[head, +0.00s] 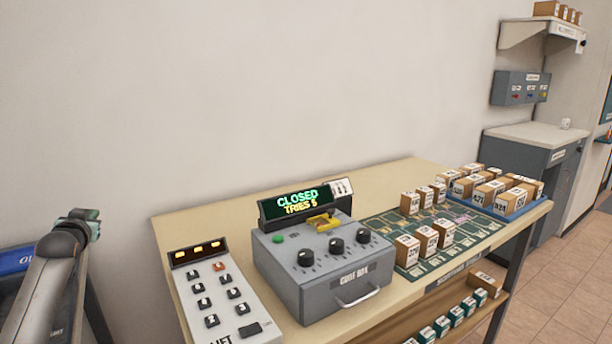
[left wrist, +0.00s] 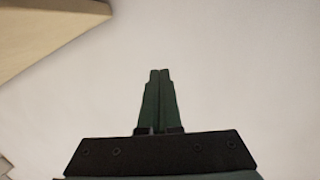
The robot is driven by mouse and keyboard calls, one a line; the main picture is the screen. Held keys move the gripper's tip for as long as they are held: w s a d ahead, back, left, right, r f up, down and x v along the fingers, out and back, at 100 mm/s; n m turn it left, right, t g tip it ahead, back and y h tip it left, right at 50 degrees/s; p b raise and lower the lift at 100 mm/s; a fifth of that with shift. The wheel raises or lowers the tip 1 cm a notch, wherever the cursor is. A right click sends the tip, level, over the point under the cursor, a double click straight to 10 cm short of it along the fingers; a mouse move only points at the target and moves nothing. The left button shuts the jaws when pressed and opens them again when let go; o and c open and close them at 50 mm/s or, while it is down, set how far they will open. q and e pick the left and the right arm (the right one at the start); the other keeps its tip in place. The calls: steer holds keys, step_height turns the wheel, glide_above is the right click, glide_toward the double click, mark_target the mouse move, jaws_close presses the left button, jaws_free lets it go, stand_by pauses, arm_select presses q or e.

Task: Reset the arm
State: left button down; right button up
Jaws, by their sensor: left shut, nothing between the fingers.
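My left gripper (head: 80,222) shows at the left of the head view, at the end of my grey arm, raised left of the table and touching nothing. In the left wrist view its two dark green fingers (left wrist: 159,100) are pressed together with nothing between them. Behind them is a plain pale surface. My right gripper is not in either view.
A blue thing (head: 16,260) stands behind my left arm.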

arm_select(q)
steer(key=s+d+f+m+h, duration=0.2)
steer(key=d+f, duration=0.6)
steer(key=f, duration=0.4)
steer(key=s+d+f+m+g+h, duration=0.3)
steer(key=s+d+f+h, duration=0.2)
steer(key=s+d+f, duration=1.5)
steer(key=s+d+f+g+h, duration=0.1)
steer(key=s+d+f, duration=0.1)
steer(key=s+d, duration=0.6)
steer(key=s+d+f+g+h, duration=0.2)
steer(key=s+d+f, duration=0.15)
steer(key=s, duration=0.75)
step_height(320, 180, up, 12)
steer(key=s+a+n+y+p, duration=0.1)
steer(key=a+p, duration=0.1)
steer(key=p, duration=1.2)
steer(key=shift+s+a+t+p, duration=0.2)
steer(key=shift+s+t+p, duration=0.1)
steer(key=shift+s+t, duration=0.1)
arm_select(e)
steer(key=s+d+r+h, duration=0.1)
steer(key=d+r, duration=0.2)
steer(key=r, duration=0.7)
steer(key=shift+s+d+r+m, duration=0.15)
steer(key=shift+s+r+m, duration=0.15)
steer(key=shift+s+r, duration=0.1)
